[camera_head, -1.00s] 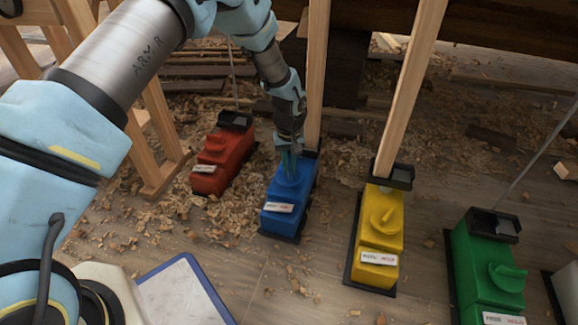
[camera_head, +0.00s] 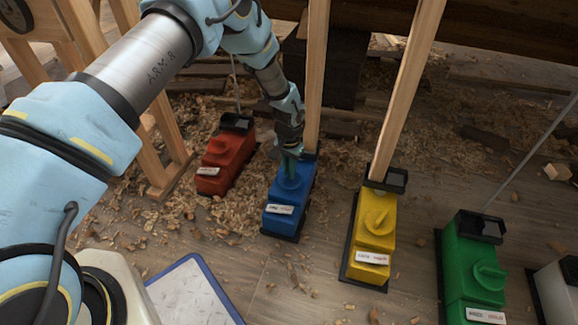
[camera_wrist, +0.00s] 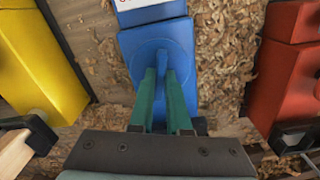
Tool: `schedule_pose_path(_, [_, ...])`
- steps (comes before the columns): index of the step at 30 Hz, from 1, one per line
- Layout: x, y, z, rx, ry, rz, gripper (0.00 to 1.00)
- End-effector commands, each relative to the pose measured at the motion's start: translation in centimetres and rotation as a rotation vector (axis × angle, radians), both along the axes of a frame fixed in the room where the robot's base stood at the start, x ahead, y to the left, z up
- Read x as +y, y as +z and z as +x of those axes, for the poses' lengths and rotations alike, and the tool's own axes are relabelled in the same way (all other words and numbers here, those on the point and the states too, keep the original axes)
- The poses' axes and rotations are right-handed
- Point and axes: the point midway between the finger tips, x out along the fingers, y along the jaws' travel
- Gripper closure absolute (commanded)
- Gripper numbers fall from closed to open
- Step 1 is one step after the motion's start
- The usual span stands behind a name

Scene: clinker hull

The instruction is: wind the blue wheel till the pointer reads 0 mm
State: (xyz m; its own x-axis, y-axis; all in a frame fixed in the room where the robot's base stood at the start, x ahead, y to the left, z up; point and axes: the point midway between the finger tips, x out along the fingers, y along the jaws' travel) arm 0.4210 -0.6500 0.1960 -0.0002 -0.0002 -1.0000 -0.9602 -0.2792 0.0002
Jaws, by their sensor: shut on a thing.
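The blue jack box (camera_head: 288,197) stands on the floor in the middle, with a white label on its front end. Its blue wheel, a round knob with a raised grip bar (camera_wrist: 163,57), is on top. My gripper (camera_head: 290,158) reaches down from above, and its green fingers are shut on the bar of the blue wheel. In the wrist view the gripper (camera_wrist: 163,75) has one finger on each side of the bar. The label's print is too small to read, and I cannot make out a pointer or its reading.
A red box (camera_head: 226,158) stands close to the left of the blue one. A yellow box (camera_head: 376,225) and a green box (camera_head: 480,265) stand to the right. Wooden props (camera_head: 408,90) rise behind them. Wood shavings cover the floor. A blue-edged board (camera_head: 188,295) lies at front left.

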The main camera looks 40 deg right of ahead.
Motion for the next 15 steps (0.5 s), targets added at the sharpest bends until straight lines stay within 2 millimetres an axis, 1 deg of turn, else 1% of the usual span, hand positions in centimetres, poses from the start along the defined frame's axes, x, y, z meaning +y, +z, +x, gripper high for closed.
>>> schedule_pose_path(1, [0.02, 0.23, 0.00, 0.000, -0.038, 0.001, 1.00])
schedule_pose_path(6, [-0.02, 0.17, 0.00, 0.000, -0.156, 0.000, 1.00])
schedule_pose_path(15, [0.00, 0.06, 0.00, 0.000, -0.277, 0.000, 1.00])
